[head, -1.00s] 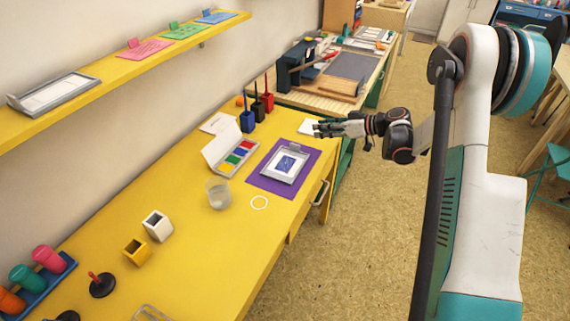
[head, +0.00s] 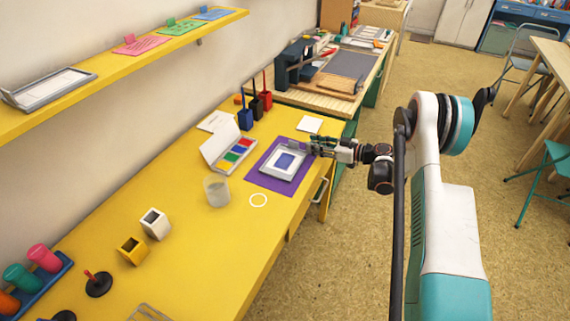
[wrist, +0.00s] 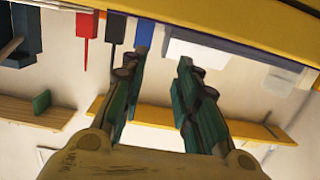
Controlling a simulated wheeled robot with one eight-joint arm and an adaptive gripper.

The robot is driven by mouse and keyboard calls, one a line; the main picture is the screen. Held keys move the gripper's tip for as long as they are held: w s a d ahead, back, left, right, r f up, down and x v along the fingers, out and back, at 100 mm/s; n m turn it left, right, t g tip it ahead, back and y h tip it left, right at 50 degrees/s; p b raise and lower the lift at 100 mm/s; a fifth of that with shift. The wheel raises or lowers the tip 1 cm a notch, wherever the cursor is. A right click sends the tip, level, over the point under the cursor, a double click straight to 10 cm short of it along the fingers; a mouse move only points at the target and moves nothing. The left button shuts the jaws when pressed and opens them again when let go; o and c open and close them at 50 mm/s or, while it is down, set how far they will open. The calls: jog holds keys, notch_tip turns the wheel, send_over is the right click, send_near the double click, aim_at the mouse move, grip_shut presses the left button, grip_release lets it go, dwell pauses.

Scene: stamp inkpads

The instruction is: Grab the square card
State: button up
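A plain white square card (head: 309,124) lies flat on the yellow table near its right end. A second pale card sits in a grey-rimmed tray (head: 298,174) on the purple mat (head: 266,184); a blue square shows on it. My gripper (head: 312,148) is at the right edge of the table, between the white card and the tray, beside the mat's upper right corner. In the wrist view my gripper (wrist: 160,68) has its two fingers apart with nothing between them. Neither card can be made out in the wrist view.
An open ink box (head: 230,152) with coloured pads stands left of the mat. Blue, black and red pots (head: 266,100) stand behind. The table's front middle is clear.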

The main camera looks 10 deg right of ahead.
aim_at(298, 143)
jog(key=shift+x, duration=1)
jog(key=b+x, duration=0.1)
jog(key=x, duration=0.1)
jog(key=b+x, duration=0.2)
jog(key=x, duration=0.1)
jog(key=shift+s+a+f, duration=0.15)
jog(key=shift+f, duration=0.1)
grip_shut()
